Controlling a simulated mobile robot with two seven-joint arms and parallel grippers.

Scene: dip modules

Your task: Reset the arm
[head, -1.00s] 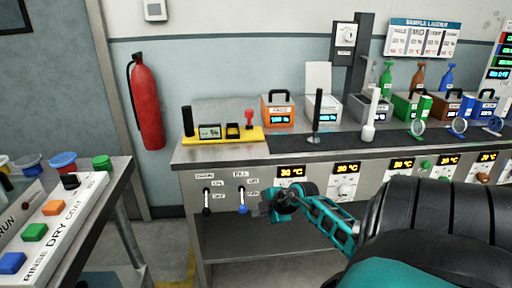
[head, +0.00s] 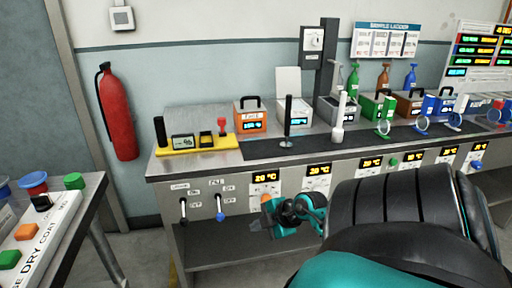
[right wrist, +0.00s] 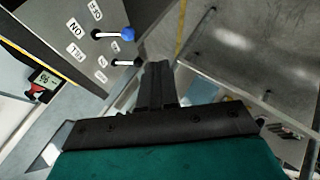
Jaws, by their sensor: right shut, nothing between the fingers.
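My right gripper (head: 275,218) is in front of the bench's lower panel, right of the two levers. It shows in the right wrist view (right wrist: 157,72) with its dark fingers together and nothing between them. The blue-tipped lever (head: 220,208) and the black-tipped lever (head: 183,211) both hang down on the panel. In the right wrist view, the blue-tipped lever (right wrist: 120,35) and the black-tipped lever (right wrist: 127,62) are close to the fingers but apart from them. My left gripper is out of view.
The steel bench (head: 190,155) carries a yellow tray (head: 165,150), an orange box (head: 250,118) and several other modules. A side table (head: 90,195) with coloured buttons stands at the left. A fire extinguisher (head: 118,115) hangs on the wall. Below the panel is an open shelf.

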